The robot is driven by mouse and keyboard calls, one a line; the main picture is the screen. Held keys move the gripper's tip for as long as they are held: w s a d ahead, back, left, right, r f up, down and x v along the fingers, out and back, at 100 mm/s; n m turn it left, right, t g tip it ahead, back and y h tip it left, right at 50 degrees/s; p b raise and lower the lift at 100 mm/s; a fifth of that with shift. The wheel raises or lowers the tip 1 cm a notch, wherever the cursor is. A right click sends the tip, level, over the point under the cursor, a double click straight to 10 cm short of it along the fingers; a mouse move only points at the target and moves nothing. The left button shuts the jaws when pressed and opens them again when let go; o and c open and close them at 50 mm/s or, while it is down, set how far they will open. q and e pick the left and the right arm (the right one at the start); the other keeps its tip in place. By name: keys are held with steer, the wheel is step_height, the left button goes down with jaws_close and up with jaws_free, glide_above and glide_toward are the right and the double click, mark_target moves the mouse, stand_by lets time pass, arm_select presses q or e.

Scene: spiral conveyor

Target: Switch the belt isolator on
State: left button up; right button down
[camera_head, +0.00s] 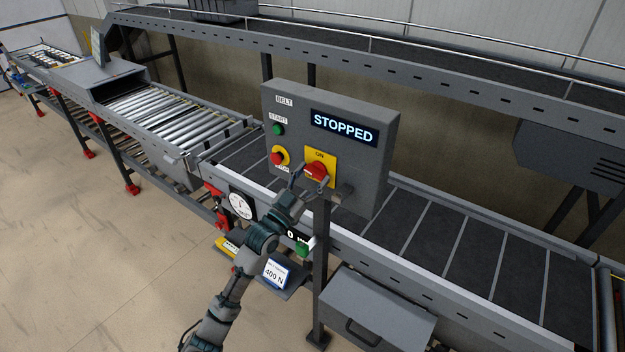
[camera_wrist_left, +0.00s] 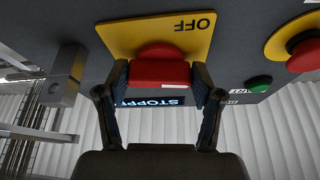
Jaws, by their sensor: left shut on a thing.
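The belt isolator is a red rotary handle (camera_head: 316,169) on a yellow plate (camera_head: 321,155) on the grey control box (camera_head: 376,160). "ON" is printed at the plate's top in the head view. In the left wrist view the yellow plate (camera_wrist_left: 125,35) shows "OFF" upside down, and the red handle (camera_wrist_left: 160,73) is between the fingers. My left gripper (camera_head: 308,178) is shut on the handle, with one finger at each side (camera_wrist_left: 160,90). The display (camera_head: 344,129) reads "STOPPED". I cannot tell the handle's exact angle. My right gripper is not in view.
A green START button (camera_head: 278,129) and a red button on a yellow ring (camera_head: 281,157) sit left of the isolator.

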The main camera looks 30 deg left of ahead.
arm_select(q)
steer(key=m+h, duration=0.1)
steer(key=m, duration=0.2)
steer(key=m+g+h, duration=0.1)
steer(key=m, duration=0.2)
steer(key=shift+a+r+m+h+b, duration=0.1)
steer(key=shift+a+m+h+b, duration=0.1)
steer(key=shift+m+h+b, duration=0.15)
steer(key=shift+r+m+g+h+p, duration=0.15)
steer(key=shift+m+g+h+p, duration=0.4)
steer(key=shift+m, duration=0.6)
steer(key=m+g+p, duration=0.1)
steer(key=m+p, duration=0.2)
steer(key=m, duration=0.1)
steer(key=m+g+h+p, duration=0.1)
steer(key=m+g+p, duration=0.1)
steer(key=m+p, duration=0.2)
steer(key=shift+a+r, duration=0.1)
steer(key=shift+r, duration=0.1)
steer(key=m+g+p, duration=0.1)
steer(key=m+p, duration=0.1)
steer(key=shift+f+p, duration=0.15)
steer(key=shift+p, duration=0.15)
steer(key=shift+f+m+p, duration=0.2)
steer(key=shift+m+p, duration=0.1)
steer(key=shift+f, duration=0.1)
